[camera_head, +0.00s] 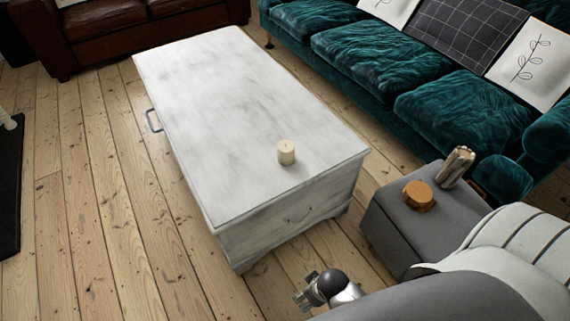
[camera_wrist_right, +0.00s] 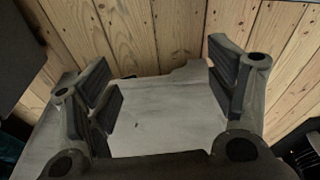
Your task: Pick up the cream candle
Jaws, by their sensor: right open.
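The cream candle (camera_head: 286,153) is a short upright cylinder on the white chest-like table (camera_head: 225,90), close to its near end and right of that end's middle. My right gripper (camera_head: 304,294) is low in front of the table's near end, apart from the candle. In the right wrist view my right gripper (camera_wrist_right: 165,95) is open, with its two fingers wide apart and nothing between them. The pale table (camera_wrist_right: 165,115) shows beyond the fingers there; the candle does not show in that view. My left gripper is not in view.
A grey ottoman (camera_head: 385,222) with a round wooden object (camera_head: 418,195) and an upright pale object (camera_head: 455,167) stands right of the table. A teal sofa (camera_head: 370,50) is behind at right, a brown leather sofa (camera_head: 110,20) at back left. Bare floorboards (camera_head: 100,200) lie left.

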